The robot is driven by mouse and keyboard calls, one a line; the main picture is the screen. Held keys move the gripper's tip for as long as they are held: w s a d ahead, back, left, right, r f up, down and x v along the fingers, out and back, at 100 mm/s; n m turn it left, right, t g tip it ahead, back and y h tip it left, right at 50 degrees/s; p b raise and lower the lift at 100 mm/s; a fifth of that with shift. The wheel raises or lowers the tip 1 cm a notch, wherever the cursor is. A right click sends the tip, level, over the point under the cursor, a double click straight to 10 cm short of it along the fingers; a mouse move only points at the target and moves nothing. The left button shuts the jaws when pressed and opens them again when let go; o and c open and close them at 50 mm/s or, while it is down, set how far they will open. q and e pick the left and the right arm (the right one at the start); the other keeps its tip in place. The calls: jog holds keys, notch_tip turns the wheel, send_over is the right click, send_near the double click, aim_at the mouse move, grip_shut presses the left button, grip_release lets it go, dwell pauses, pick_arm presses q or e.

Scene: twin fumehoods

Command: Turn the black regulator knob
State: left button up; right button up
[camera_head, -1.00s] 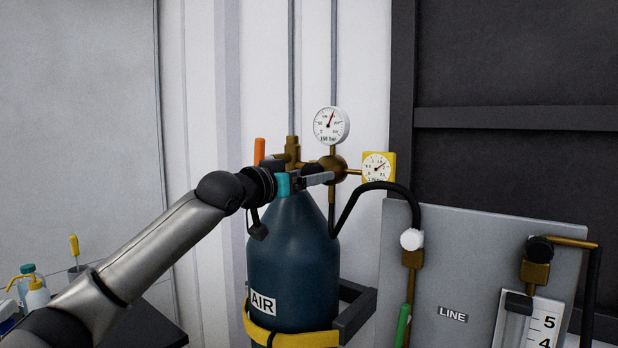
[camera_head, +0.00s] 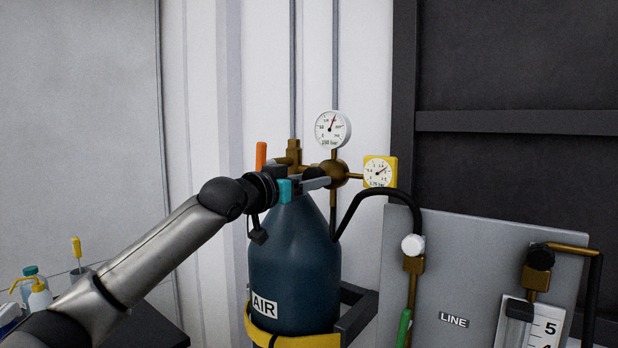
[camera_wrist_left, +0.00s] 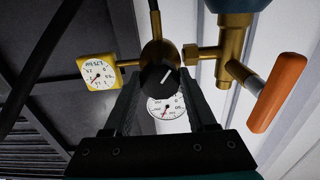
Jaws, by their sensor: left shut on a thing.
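The black regulator knob (camera_wrist_left: 160,80) sits on the front of the brass regulator body, with a white mark on its face, in the left wrist view. My left gripper (camera_wrist_left: 160,88) has one finger on each side of the knob and is shut on it. In the head view, my left gripper (camera_head: 318,179) reaches the regulator (camera_head: 336,172) from the left, above the blue AIR cylinder (camera_head: 292,262). The knob is partly hidden there by the fingers. My right gripper is in neither view.
A round white gauge (camera_head: 332,128) stands above the regulator and a yellow square gauge (camera_head: 379,171) to its right. An orange handle (camera_head: 261,156) is close behind my left wrist. A black hose (camera_head: 352,208) runs to the grey LINE panel (camera_head: 470,260). Bottles (camera_head: 38,296) stand at lower left.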

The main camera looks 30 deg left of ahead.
pick_arm(q)
jog(key=shift+m+p, duration=1.5)
jog(key=shift+p, duration=0.1)
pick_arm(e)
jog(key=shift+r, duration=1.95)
pick_arm(q)
jog(key=o, duration=1.4)
